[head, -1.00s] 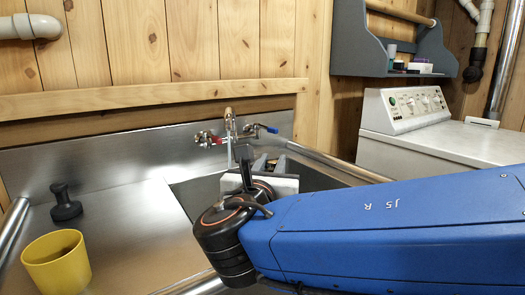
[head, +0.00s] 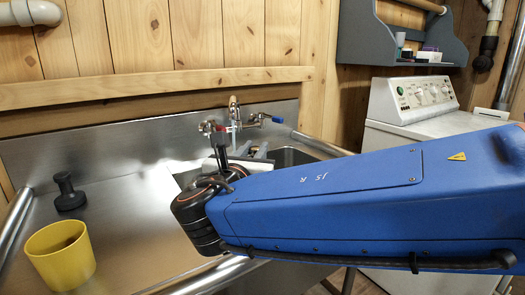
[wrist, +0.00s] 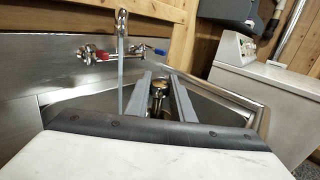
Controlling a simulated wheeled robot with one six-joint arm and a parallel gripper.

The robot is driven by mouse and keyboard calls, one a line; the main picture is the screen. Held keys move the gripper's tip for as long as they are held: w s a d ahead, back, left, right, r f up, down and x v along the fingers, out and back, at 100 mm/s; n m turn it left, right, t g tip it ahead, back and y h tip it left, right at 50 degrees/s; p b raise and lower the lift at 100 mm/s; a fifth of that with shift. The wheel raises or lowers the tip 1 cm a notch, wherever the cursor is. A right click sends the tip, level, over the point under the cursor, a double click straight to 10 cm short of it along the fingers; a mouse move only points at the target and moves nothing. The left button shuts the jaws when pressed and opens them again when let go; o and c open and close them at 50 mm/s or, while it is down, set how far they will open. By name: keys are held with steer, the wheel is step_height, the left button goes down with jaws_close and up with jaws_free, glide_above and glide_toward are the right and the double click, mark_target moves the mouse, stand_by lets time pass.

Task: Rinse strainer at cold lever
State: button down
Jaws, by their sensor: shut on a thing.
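My gripper (wrist: 162,80) is shut on the strainer (wrist: 157,90), a small round brass-coloured piece between its two grey fingers in the wrist view. In the head view the gripper (head: 251,152) reaches over the basin, and the strainer is hidden. The tap (head: 234,108) stands at the back wall, with a red lever (head: 207,127) on its left and a blue cold lever (head: 272,119) on its right. Water (wrist: 122,75) runs straight down from the spout. In the wrist view the stream falls left of the fingers and the strainer, seemingly clear of them.
The steel basin (wrist: 90,103) lies below the gripper. A yellow cup (head: 60,262) and a black stopper-like object (head: 69,195) stand on the drainboard (head: 130,215) at left. A white washing machine (head: 395,135) stands to the right, below a grey shelf (head: 375,75).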

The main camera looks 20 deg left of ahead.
steer(key=w+a+f, duration=0.1)
steer(key=w+a, duration=0.2)
steer(key=a, duration=0.4)
steer(key=shift+a+f, duration=0.25)
steer(key=shift+f, duration=0.1)
stand_by(0.6)
steer(key=shift+w, duration=0.15)
steer(key=shift+w+d, duration=0.2)
steer(key=shift+w, duration=0.15)
steer(key=shift+s+a, duration=0.1)
steer(key=shift+s, duration=0.05)
stand_by(0.4)
steer(key=shift+s+a, duration=0.1)
steer(key=shift+s, duration=0.2)
